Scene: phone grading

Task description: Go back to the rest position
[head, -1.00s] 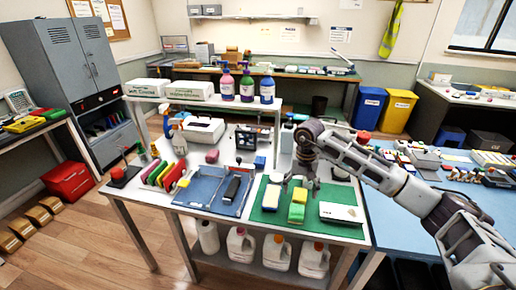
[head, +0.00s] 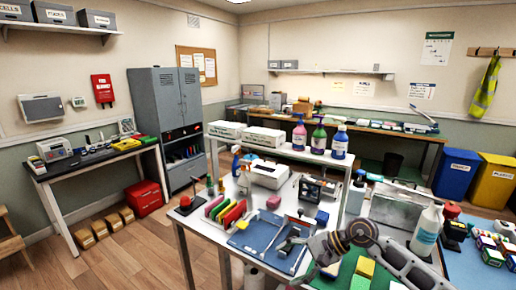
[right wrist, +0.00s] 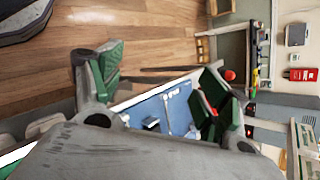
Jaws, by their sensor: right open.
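My right gripper (head: 312,264) shows at the bottom of the head view, over the front table between the blue tray (head: 252,238) and the green mat (head: 342,272). In the right wrist view the right gripper (right wrist: 163,86) is open, its two green-padded fingers wide apart with nothing between them. The blue tray also shows beyond the fingers in that view (right wrist: 178,108). A dark phone-like item (head: 289,243) lies on the tray, partly close to my arm in the picture. My left gripper is in neither view.
A yellow block (head: 365,267) is on the green mat. Colored upright folders (head: 225,210), a red button (head: 186,201), a white box (head: 268,174) and a spray bottle (head: 425,230) crowd the table. Pump bottles (head: 318,138) stand on a raised shelf. Open wooden floor (head: 110,262) lies left.

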